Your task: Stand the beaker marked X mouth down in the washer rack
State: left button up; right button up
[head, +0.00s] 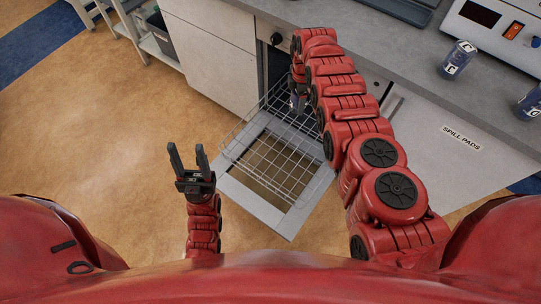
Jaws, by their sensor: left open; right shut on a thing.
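My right gripper (298,86) reaches down over the back part of the wire washer rack (313,190), close to the washer opening. It is shut on a small glassy beaker (298,103), mostly hidden by my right arm. I cannot read a mark on it, tell which way its mouth faces, or see whether it touches the rack. The rack is pulled out over the lowered washer door (270,216). My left gripper (188,160) is open and empty, left of the rack.
On the grey bench at right stand a marked beaker (458,59) and another (530,103) at the picture's edge. A device with an orange switch (500,30) is behind them. A cabinet front labelled SPILL PADS (461,138) lies right of my arm.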

jog(key=s+a+f+n+b, duration=0.2)
jog(key=s+a+f+n, duration=0.1)
jog(key=f, duration=0.4)
jog(key=s+a+f+n+b, duration=0.3)
jog(key=f+n, duration=0.1)
jog(key=f, duration=0.4)
jog(key=s+a+f+n+b, duration=0.3)
jog(key=f, duration=0.4)
jog(key=shift+a+f+n, duration=0.2)
jog(key=shift+f+n, duration=0.05)
jog(key=shift+n, duration=0.15)
jog(key=shift+a+f+b, duration=0.1)
jog(key=shift+f+b, duration=0.75)
jog(key=shift+f, duration=0.15)
notch_tip(320, 180, down, 3)
jog(key=b, duration=0.3)
jog(key=shift+f+b, duration=0.35)
jog(key=shift+b, duration=0.2)
jog(key=o, duration=1.4)
